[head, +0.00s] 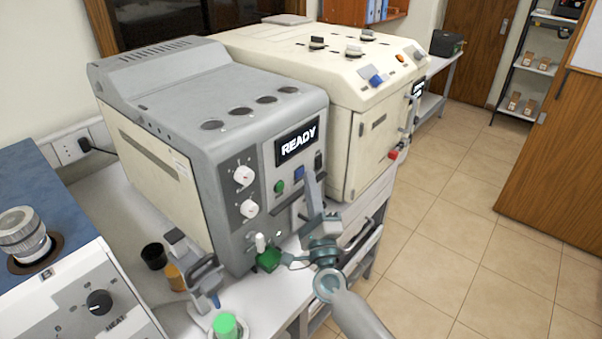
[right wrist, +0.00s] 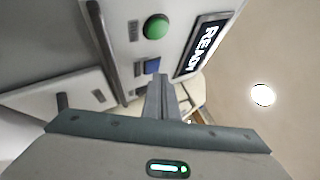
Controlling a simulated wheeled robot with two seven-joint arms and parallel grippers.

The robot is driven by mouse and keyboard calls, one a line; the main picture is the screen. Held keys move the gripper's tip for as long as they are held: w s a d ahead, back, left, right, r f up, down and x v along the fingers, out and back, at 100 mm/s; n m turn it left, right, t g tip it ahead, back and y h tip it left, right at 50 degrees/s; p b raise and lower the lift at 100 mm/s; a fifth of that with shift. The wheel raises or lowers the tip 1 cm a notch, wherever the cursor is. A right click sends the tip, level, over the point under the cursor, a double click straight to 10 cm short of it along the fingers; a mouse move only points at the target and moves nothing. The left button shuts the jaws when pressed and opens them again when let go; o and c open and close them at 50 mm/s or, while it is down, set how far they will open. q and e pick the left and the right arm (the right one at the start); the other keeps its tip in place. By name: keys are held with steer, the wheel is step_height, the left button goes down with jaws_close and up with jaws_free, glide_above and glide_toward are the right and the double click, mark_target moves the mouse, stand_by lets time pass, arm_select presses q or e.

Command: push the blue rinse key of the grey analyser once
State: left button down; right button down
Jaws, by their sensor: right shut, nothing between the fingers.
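The grey analyser (head: 240,155) stands on the bench with its display reading READY. Its blue rinse key (head: 299,172) is on the front panel below the display, right of a green button (head: 279,186). In the right wrist view the blue key (right wrist: 152,67) shows between the green button (right wrist: 156,27) and my fingertips. My right gripper (head: 311,178) is shut and empty, with its tips close beside the key. In the right wrist view the shut fingers (right wrist: 156,78) point at the key's edge. I cannot tell whether they touch it. My left gripper is not in view.
A cream machine (head: 350,70) stands behind the analyser to the right. A green item (head: 268,260) sits at the analyser's lower front. A grey stand (head: 200,275) and a green-topped container (head: 226,326) are near the bench front. The tiled floor at right is clear.

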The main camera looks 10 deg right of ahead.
steer(key=shift+w+a, duration=0.25)
steer(key=shift+w, duration=0.1)
stand_by(0.7)
steer(key=shift+s+d, duration=0.1)
steer(key=shift+s, duration=0.05)
stand_by(0.3)
steer(key=shift+s+d, duration=0.4)
steer(key=shift+s, duration=0.15)
steer(key=s+d, duration=0.1)
steer(key=s, duration=0.1)
steer(key=s+d+p, duration=0.1)
steer(key=s+d, duration=0.1)
stand_by(0.7)
stand_by(0.6)
